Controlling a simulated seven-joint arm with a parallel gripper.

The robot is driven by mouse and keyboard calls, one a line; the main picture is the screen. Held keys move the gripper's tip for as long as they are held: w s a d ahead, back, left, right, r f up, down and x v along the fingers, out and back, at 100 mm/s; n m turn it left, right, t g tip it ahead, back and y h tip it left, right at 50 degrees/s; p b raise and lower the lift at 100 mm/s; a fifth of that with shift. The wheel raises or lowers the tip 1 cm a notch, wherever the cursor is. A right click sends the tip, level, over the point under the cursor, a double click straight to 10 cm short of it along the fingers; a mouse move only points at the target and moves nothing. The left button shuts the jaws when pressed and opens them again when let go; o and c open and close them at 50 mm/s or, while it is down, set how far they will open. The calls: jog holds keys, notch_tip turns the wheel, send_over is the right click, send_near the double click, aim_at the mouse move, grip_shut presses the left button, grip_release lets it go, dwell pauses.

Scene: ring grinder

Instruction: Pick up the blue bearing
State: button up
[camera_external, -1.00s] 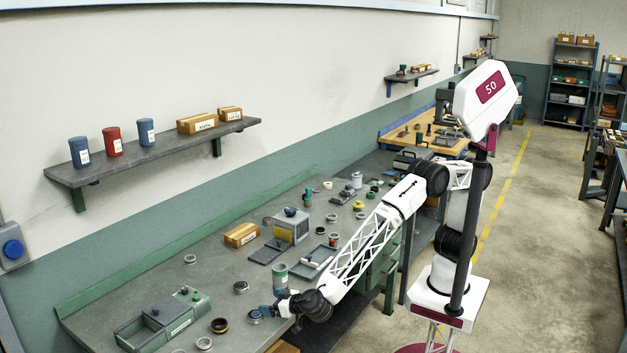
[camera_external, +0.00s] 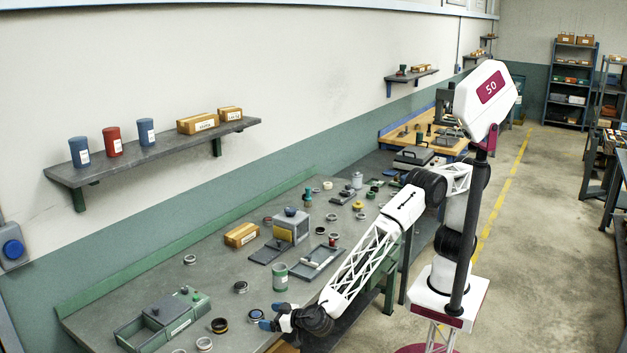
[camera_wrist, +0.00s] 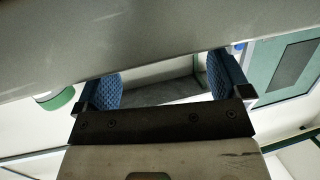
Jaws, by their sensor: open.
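The blue bearing (camera_external: 256,315), a small ring, lies on the grey-green workbench (camera_external: 150,285) near its front edge. My gripper (camera_external: 273,316) is just to its right in the external view, low by the bench edge. Its two blue fingertips are spread apart with nothing held between them. The wrist view also shows my gripper (camera_wrist: 163,85) open, with blue textured pads either side of an empty gap. I cannot make out the bearing in the wrist view. Whether a fingertip touches the bearing cannot be told.
A black and brown ring (camera_external: 219,325), a grey ring (camera_external: 204,343) and a dark ring (camera_external: 240,287) lie nearby. A green cylinder (camera_external: 280,277) stands behind my gripper. A green box (camera_external: 165,322) stands to the left. Several other parts lie farther back.

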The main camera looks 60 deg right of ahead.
aim_at(257, 314)
jog(key=shift+w, duration=0.25)
jog(key=shift+x, duration=2.5)
jog(key=shift+f, duration=0.2)
jog(key=c, duration=1.2)
